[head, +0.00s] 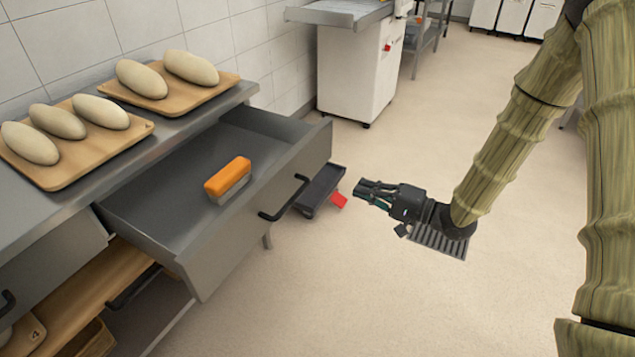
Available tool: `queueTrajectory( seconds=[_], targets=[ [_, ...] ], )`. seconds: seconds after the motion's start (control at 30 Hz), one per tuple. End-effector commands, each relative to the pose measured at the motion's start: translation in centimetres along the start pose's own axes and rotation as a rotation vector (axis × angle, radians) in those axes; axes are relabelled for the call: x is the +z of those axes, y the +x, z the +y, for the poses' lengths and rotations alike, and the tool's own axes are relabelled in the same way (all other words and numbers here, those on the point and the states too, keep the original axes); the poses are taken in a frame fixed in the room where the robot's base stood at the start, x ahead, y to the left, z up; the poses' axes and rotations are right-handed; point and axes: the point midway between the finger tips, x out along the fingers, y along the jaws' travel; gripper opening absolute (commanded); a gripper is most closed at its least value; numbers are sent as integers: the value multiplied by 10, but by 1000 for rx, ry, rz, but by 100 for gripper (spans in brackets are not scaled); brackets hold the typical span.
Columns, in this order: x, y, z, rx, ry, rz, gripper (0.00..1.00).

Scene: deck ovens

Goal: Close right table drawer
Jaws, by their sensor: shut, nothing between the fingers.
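The right table drawer (237,226) is pulled well out of the grey metal table. Its front panel faces right and carries a dark bar handle (284,198). An orange-topped, grey-bodied object (228,180) lies inside on the drawer floor. My gripper (359,190) is to the right of the drawer front in the picture, with its fingers pointing left toward the handle side. The fingers are shut and empty, apart from the handle and drawer.
Two wooden boards (140,127) with dough loaves lie on the tabletop. A white machine (352,75) stands at the back.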

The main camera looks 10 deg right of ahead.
Motion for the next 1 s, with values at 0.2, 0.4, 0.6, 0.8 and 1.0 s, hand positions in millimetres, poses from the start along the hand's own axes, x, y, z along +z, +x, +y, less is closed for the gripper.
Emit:
queueTrajectory(
  seconds=[0.2,0.4,0.6,0.8,1.0],
  targets=[
    [0,11,-5,-20,13,-18,0],
    [1,40,-4,-18,13,-18,0],
    [1,73,-4,-18,12,-18,0],
    [2,105,-5,-17,13,-16,0],
    [2,128,-6,-17,12,-16,0]
  ],
)
